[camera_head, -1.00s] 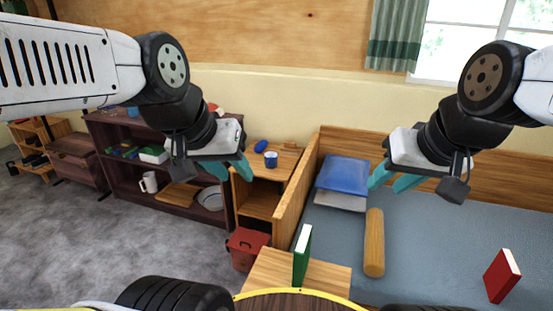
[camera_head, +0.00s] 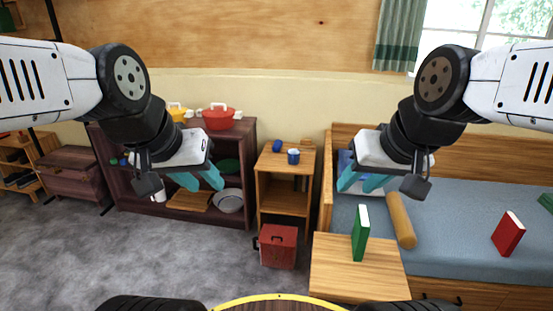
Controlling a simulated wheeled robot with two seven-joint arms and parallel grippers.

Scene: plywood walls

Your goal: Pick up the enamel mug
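A small blue mug (camera_head: 293,156) with a pale rim, which looks like the enamel mug, stands upright on top of the wooden nightstand (camera_head: 272,165). A white mug (camera_head: 158,196) shows partly on the dark shelf at left, beside my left gripper. My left gripper (camera_head: 203,181) is open and empty, in front of the shelf and left of the nightstand. My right gripper (camera_head: 361,183) is open and empty, in front of the bed's head end, right of the blue mug. Neither gripper touches a mug.
A dark blue object (camera_head: 277,146) lies beside the blue mug. A red bin (camera_head: 278,247) stands before the nightstand. A wooden table (camera_head: 335,268) with a green book (camera_head: 361,234) stands by the bed (camera_head: 460,225). The grey floor (camera_head: 190,265) at left is clear.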

